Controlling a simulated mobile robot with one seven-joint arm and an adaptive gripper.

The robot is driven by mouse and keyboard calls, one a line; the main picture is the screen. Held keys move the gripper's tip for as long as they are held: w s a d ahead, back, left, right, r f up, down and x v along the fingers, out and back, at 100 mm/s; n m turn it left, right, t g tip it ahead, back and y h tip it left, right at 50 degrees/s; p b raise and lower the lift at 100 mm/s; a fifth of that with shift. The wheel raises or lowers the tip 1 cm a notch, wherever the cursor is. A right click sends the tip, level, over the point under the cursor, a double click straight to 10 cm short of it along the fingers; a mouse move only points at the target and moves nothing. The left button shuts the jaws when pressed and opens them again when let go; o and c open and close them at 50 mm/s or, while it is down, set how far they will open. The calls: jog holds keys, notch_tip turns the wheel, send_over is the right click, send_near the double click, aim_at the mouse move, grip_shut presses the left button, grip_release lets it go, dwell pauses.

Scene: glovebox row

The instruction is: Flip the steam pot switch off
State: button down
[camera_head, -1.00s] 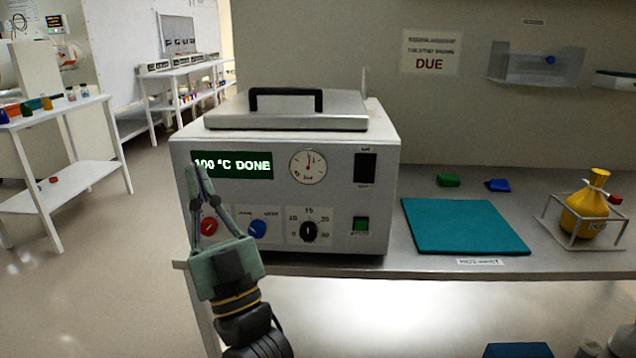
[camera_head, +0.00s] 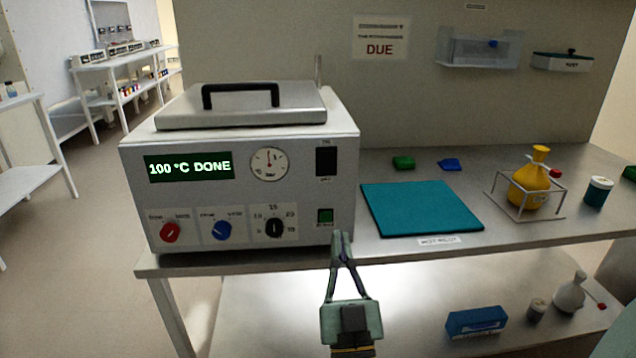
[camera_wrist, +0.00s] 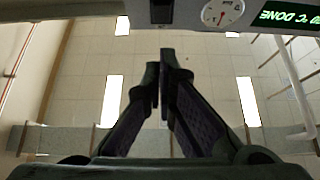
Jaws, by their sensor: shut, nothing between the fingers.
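The steam pot (camera_head: 240,165) is a white box with a metal lid and black handle, standing on the bench at left. Its display (camera_head: 189,166) reads "100 °C DONE". A black rocker switch (camera_head: 326,161) is on the upper right of its front, beside a round gauge (camera_head: 269,163). A small green square (camera_head: 325,216) is below the switch. My gripper (camera_head: 342,240) is shut and empty, in front of the pot's lower right corner, below the switch. In the wrist view my fingers (camera_wrist: 160,75) point toward the switch (camera_wrist: 162,12) at the top edge, apart from it.
Red (camera_head: 170,232), blue (camera_head: 221,230) and black (camera_head: 275,228) knobs line the pot's lower front. A teal mat (camera_head: 420,207) lies to its right. Farther right are a yellow flask (camera_head: 530,185) in a wire frame and a lidded jar (camera_head: 597,191). A shelf runs below.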

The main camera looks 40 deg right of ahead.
jog(key=shift+w, duration=0.1)
jog(key=b, duration=0.3)
send_near(328, 159)
notch_tip(328, 159, up, 3)
jog(key=w+d, duration=0.2)
jog(key=w, duration=0.1)
jog(key=shift+f, duration=0.2)
dwell(0.4)
